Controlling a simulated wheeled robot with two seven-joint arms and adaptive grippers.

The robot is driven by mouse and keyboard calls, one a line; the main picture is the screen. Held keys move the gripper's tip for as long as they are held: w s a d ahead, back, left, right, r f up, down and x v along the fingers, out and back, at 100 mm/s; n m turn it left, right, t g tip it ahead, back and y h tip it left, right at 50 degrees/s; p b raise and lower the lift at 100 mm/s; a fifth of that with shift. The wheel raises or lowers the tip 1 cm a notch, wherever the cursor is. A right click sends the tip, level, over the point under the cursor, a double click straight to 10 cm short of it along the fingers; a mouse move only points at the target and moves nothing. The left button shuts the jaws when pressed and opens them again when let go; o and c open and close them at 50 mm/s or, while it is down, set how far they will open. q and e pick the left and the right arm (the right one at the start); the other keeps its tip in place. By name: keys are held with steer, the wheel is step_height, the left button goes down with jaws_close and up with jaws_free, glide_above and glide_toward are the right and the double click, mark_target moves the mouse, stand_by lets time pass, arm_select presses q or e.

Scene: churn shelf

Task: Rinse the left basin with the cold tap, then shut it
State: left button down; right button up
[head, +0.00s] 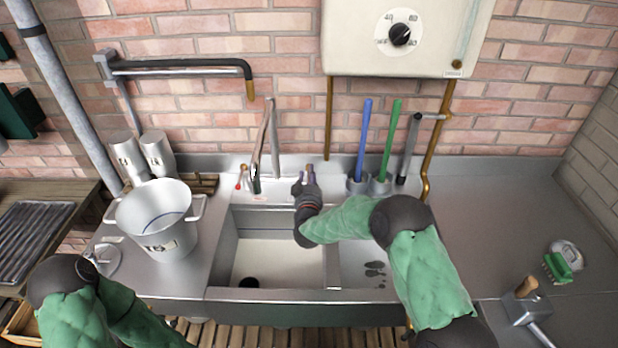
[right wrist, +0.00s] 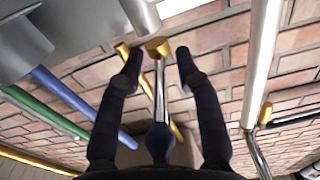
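The left basin (head: 282,262) is a steel sink with a pale floor and a dark drain hole. A steel spout (head: 263,140) rises behind it; I see no water running. A red-tipped tap (head: 240,178) stands left of the spout. My right gripper (head: 308,180) is behind the basin's back rim, to the right of the spout. In the right wrist view, its open fingers (right wrist: 159,65) stand either side of a chrome tap lever (right wrist: 160,90) with a blue end and brass cap, with gaps visible. My left gripper is out of view.
A white two-handled pot (head: 157,215) and steel canisters (head: 142,157) stand left. Blue (head: 364,140) and green (head: 391,140) handles stand upright behind the drainer. A water heater (head: 405,38) hangs above.

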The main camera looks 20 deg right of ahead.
steer(key=shift+w, duration=0.15)
jaws_close()
